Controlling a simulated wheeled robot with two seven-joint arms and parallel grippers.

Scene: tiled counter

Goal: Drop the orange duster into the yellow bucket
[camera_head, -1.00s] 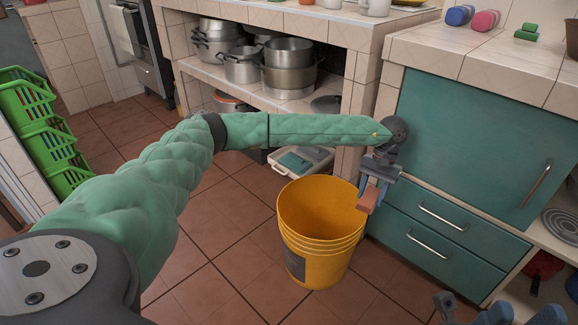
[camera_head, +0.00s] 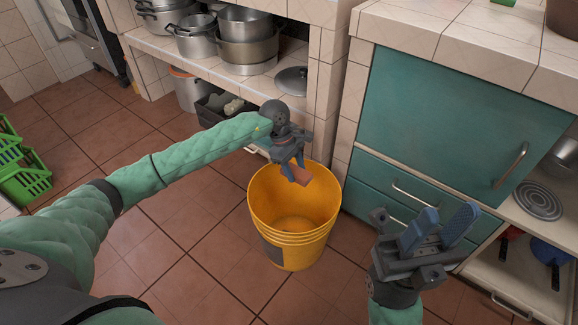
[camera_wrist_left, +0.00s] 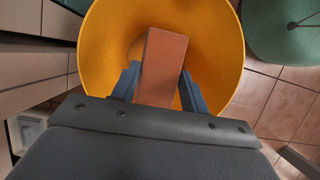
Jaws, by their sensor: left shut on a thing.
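The yellow bucket (camera_head: 291,238) stands upright on the tiled floor in front of the teal cabinet. My left gripper (camera_head: 300,172) is above the bucket's far rim, shut on the orange duster (camera_head: 308,177), a small brownish-orange block. In the left wrist view the duster (camera_wrist_left: 162,65) sits between the blue fingers of my left gripper (camera_wrist_left: 158,88), with the bucket's open mouth (camera_wrist_left: 215,50) behind it. My right gripper (camera_head: 440,228) is at the lower right, its blue fingers apart with nothing between them.
The teal cabinet (camera_head: 440,110) with drawers stands right of the bucket. A tiled shelf with metal pots (camera_head: 245,40) is behind. A grey bin (camera_head: 190,90) stands under it. Green crates (camera_head: 25,170) are at the left. The floor left of the bucket is clear.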

